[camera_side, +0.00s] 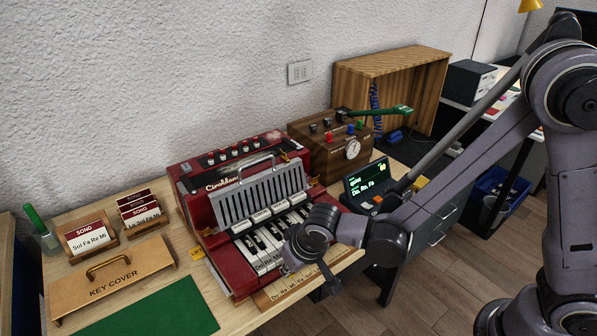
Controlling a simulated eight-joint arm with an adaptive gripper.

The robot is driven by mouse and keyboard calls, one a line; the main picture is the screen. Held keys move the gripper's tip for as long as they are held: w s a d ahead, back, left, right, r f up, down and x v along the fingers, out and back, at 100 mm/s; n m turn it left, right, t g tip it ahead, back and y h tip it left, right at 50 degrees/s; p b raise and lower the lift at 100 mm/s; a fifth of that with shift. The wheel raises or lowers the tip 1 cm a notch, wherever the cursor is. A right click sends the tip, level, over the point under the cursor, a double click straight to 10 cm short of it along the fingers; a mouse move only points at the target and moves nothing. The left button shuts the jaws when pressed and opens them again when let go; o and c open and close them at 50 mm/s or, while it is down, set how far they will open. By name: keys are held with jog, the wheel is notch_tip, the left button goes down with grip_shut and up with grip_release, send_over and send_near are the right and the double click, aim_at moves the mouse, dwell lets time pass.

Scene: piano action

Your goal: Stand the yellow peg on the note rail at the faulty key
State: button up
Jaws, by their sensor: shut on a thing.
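The red toy piano (232,270) stands open, with its white and black keys (258,250) in front of a grey slatted panel. The note rail (275,296), a wooden strip lettered with note names, lies along the front of the keys. My gripper (328,280) points down over the right part of the keys and rail. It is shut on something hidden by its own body. I cannot make out the yellow peg or which key is faulty. Whether the gripper touches the rail cannot be told.
A key cover (110,278) and song cards (88,238) lie left, with a green mat (155,314) in front. A wooden box with knobs and a gauge (330,150) stands behind right. A small display (368,183) stands right of the piano, close to my arm.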

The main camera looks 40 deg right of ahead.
aim_at(292, 276)
jog(key=shift+f, duration=1.5)
jog(key=shift+f, duration=0.1)
jog(key=o, duration=0.7)
jog(key=shift+o, duration=0.2)
jog(key=v, duration=1.2)
jog(key=s+d+r+t, duration=0.1)
jog(key=d+r, duration=0.3)
jog(key=d, duration=0.5)
jog(key=s+d+r+t, duration=0.1)
jog(key=s+d+r, duration=0.3)
jog(key=d, duration=0.6)
jog(key=shift+s+d+t, duration=0.15)
jog(key=shift+d+t, duration=0.1)
jog(key=shift+t, duration=0.15)
